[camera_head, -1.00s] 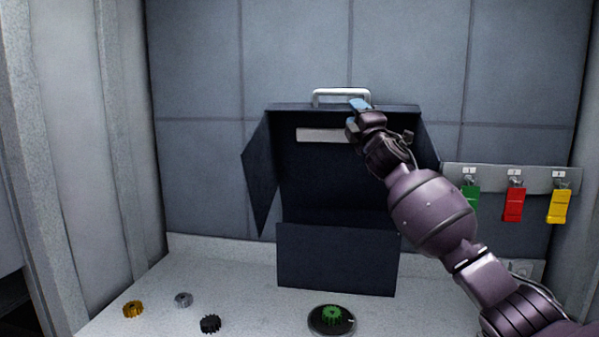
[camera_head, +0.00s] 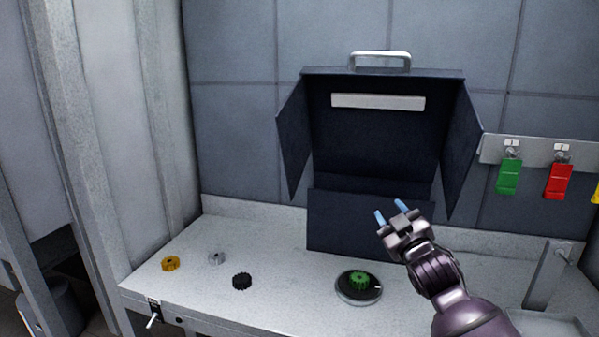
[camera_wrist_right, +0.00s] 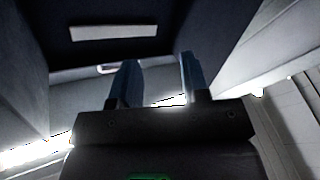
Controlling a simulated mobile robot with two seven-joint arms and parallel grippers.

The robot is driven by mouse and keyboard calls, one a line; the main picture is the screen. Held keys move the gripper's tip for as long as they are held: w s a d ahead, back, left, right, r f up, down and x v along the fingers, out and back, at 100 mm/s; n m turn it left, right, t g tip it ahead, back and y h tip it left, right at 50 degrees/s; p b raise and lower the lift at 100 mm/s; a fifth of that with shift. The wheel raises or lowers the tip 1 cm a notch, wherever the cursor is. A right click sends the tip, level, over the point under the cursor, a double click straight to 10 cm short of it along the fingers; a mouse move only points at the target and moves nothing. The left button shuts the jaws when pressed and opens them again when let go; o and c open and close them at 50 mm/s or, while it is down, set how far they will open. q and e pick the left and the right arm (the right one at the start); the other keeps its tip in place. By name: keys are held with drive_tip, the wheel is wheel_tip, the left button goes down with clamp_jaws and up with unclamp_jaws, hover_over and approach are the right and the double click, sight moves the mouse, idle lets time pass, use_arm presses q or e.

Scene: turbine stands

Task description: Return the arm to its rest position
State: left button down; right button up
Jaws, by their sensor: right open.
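My right arm comes in from the lower right in the head view. Its gripper (camera_head: 391,214) is in front of the lower front panel of the dark open box, with its two blue fingers apart and nothing between them. In the right wrist view the same gripper (camera_wrist_right: 158,82) shows its fingers spread and empty, with the box interior beyond. My left gripper is not in view.
The dark box (camera_head: 345,222) stands open on the grey bench (camera_head: 215,300). A green gear (camera_head: 359,280) sits on a round dark base (camera_head: 358,297). Gold (camera_head: 170,264), silver (camera_head: 216,258) and black (camera_head: 242,282) gears lie to the left. Green (camera_head: 509,177) and red (camera_head: 558,181) tags hang at right.

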drive_tip(key=s+d+f+m+g+h, duration=0.1)
drive_tip(key=s+d+f+m+g, duration=0.1)
drive_tip(key=s+f, duration=1)
drive_tip(key=s+d+f+m+g+h, duration=0.2)
drive_tip(key=s+d+f+m+g, duration=0.1)
drive_tip(key=s+f, duration=0.9)
drive_tip(key=s+d+f+m+g+h, duration=0.1)
drive_tip(key=s+d+f+m+g, duration=0.1)
drive_tip(key=s+f, duration=1)
drive_tip(key=shift+s+d+f+m+g, duration=0.15)
drive_tip(key=shift+d+m+g, duration=0.1)
drive_tip(key=shift+m+g, duration=0.3)
